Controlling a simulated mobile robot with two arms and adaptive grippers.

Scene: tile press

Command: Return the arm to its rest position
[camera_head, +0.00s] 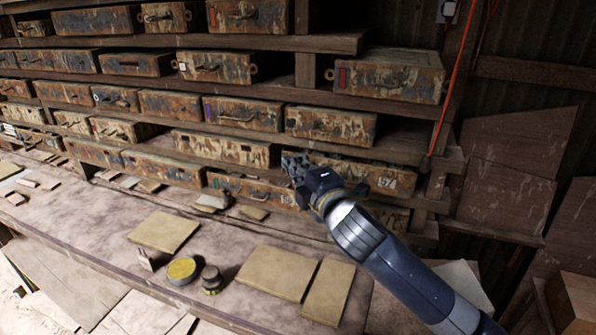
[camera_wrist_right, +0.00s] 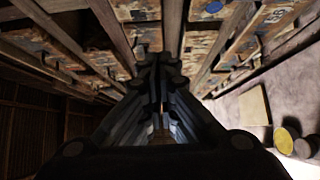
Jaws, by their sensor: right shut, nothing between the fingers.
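My right arm comes in from the lower right of the head view. Its gripper (camera_head: 298,168) is in front of the lower shelf rows, above the back of the workbench (camera_head: 216,237). In the right wrist view the gripper (camera_wrist_right: 161,75) points at the shelves, with its fingers together and nothing between them. I cannot tell whether it touches the drawer boxes behind it. My left arm and gripper do not show in either view.
Shelves of worn metal boxes (camera_head: 388,76) fill the back. Flat tiles (camera_head: 277,273), a yellow-topped tin (camera_head: 182,270) and a small dark jar (camera_head: 211,279) stand on the bench. An orange cable (camera_head: 452,75) hangs at the right. Wooden boards (camera_head: 505,195) lean there.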

